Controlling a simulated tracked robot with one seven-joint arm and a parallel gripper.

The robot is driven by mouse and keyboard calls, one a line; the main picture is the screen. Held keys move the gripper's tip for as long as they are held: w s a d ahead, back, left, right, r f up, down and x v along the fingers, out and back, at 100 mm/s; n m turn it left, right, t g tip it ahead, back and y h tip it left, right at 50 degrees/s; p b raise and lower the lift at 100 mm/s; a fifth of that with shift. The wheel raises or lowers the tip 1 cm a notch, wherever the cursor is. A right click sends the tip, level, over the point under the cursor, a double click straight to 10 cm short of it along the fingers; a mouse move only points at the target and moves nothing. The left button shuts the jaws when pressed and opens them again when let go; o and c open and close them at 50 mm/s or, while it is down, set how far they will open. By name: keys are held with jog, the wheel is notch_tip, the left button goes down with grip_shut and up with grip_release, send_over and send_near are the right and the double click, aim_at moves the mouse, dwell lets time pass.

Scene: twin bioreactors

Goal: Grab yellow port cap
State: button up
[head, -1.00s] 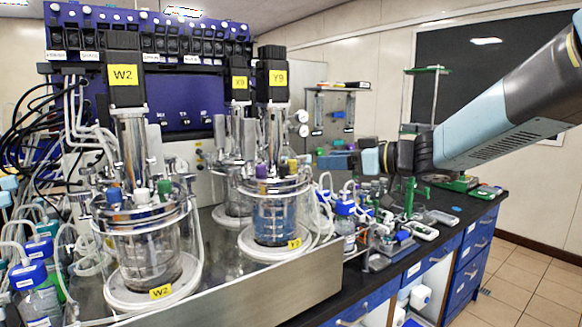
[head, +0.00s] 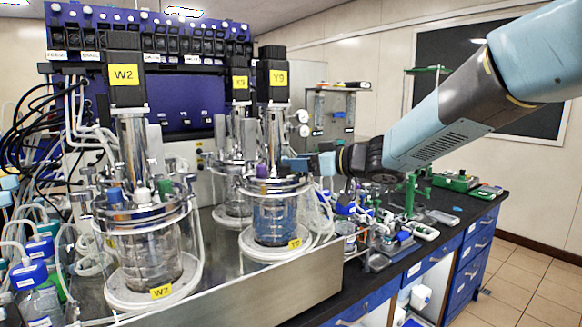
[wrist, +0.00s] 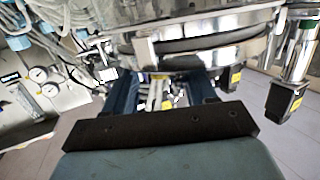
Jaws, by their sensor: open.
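My gripper (head: 292,165) is at the right side of the lid of the vessel marked Y9 (head: 274,215), just right of its purple cap (head: 262,171). The yellow port cap cannot be made out in the head view; the gripper covers the spot where it stood. In the wrist view my gripper (wrist: 163,88) is open, its dark blue fingers apart below the vessel's metal rim (wrist: 195,45). Metal tubes and small yellow patches (wrist: 165,104) show between the fingers. I cannot tell whether one is the cap.
The W2 vessel (head: 145,250) stands at front left with blue, white and green caps. The black Y9 motor (head: 273,80) rises above the lid. Tubing and bottles crowd the black bench (head: 455,207) to the right. The tiled floor beyond is clear.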

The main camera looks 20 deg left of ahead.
jog(key=shift+c, duration=0.4)
jog(key=shift+d, duration=0.1)
grip_shut()
jog(key=shift+r, duration=0.1)
